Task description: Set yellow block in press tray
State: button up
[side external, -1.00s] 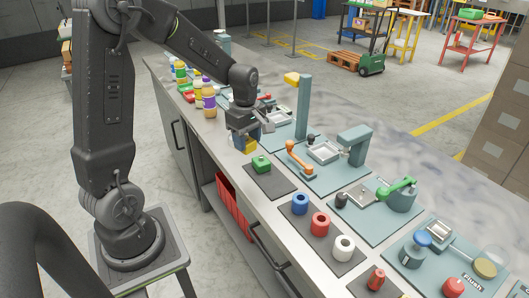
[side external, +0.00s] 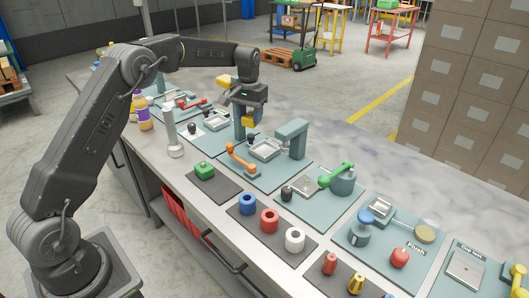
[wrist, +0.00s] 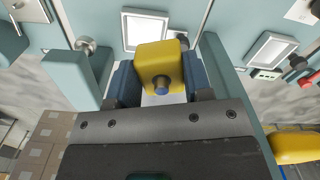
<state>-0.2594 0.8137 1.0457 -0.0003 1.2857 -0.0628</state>
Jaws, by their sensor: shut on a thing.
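My gripper (side external: 246,124) is shut on the yellow block (side external: 248,118), above the bench between two fixtures. In the wrist view the yellow block (wrist: 162,68) sits between my blue fingers, with a round stub on its near face. A metal-framed tray (side external: 264,149) lies on the fixture with the orange lever and teal press arm (side external: 292,135). This tray also shows in the wrist view (wrist: 147,30), just beyond the block, partly covered by it. The block is apart from the tray in the side view. I cannot tell its exact height.
The press arm stands close on the right of my gripper. A tall post with a yellow head (side external: 225,80) stands close on its left. A second framed tray (side external: 215,120) lies there. The orange lever (side external: 240,158) stands in front. A green block (side external: 204,170) sits on a dark mat.

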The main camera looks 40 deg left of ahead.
jog(key=w+d+m, duration=0.2)
jog(key=w+m, duration=0.1)
send_near(263, 152)
jog(key=shift+m, duration=0.3)
notch_tip(263, 152, down, 6)
jog(key=shift+s+d+r, duration=0.1)
